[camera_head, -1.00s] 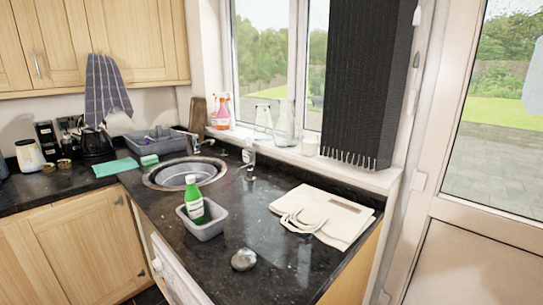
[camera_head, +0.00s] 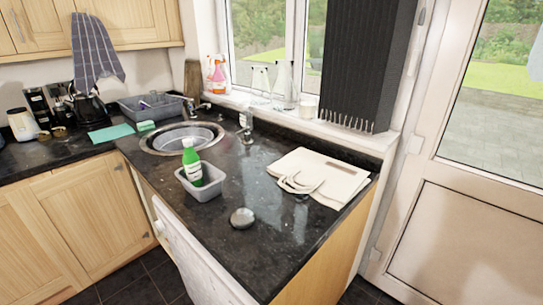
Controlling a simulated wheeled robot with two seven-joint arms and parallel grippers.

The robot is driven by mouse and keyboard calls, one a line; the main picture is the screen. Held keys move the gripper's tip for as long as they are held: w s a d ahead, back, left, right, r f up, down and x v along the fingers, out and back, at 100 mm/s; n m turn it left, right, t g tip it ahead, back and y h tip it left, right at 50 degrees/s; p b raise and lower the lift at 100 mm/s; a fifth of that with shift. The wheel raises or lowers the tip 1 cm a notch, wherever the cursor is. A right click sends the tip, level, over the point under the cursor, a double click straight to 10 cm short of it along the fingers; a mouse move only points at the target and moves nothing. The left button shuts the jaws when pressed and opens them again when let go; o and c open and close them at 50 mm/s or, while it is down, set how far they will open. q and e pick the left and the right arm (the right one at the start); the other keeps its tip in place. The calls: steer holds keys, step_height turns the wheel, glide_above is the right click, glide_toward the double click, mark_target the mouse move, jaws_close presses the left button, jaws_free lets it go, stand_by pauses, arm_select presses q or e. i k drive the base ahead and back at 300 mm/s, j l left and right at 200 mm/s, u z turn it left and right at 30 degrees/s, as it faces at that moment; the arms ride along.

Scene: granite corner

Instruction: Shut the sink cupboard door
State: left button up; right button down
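The round metal sink (camera_head: 183,137) is set in the dark granite worktop near the corner. Below and left of it are light wood cupboard doors (camera_head: 95,212), seen from above. I cannot tell which one is the sink cupboard door. The door nearest the corner looks flush or nearly flush with its frame. The cupboard front directly under the sink, beyond the worktop's front edge, is mostly hidden. Neither of my grippers is in view.
A white appliance front (camera_head: 190,250) stands under the near worktop. A grey tub (camera_head: 202,184) with a green bottle, a round metal object (camera_head: 242,218) and a cream bag (camera_head: 320,178) lie on top. Dark tiled floor (camera_head: 130,280) is clear at lower left.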

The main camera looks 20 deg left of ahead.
mark_target(88, 218)
steer(key=k+j, duration=0.1)
steer(key=j, duration=0.3)
steer(key=k+j, duration=0.1)
steer(key=j, duration=0.3)
steer(key=k+j+z, duration=0.1)
steer(key=j, duration=0.3)
steer(key=k+j, duration=0.15)
steer(key=j, duration=0.25)
steer(key=k+j, duration=0.1)
steer(key=j, duration=0.3)
steer(key=k+j+z, duration=0.1)
steer(key=j, duration=0.3)
steer(key=k+j, duration=0.15)
steer(key=j, duration=0.25)
steer(key=k+j, duration=0.15)
steer(key=j, duration=0.2)
steer(key=i+z, duration=0.05)
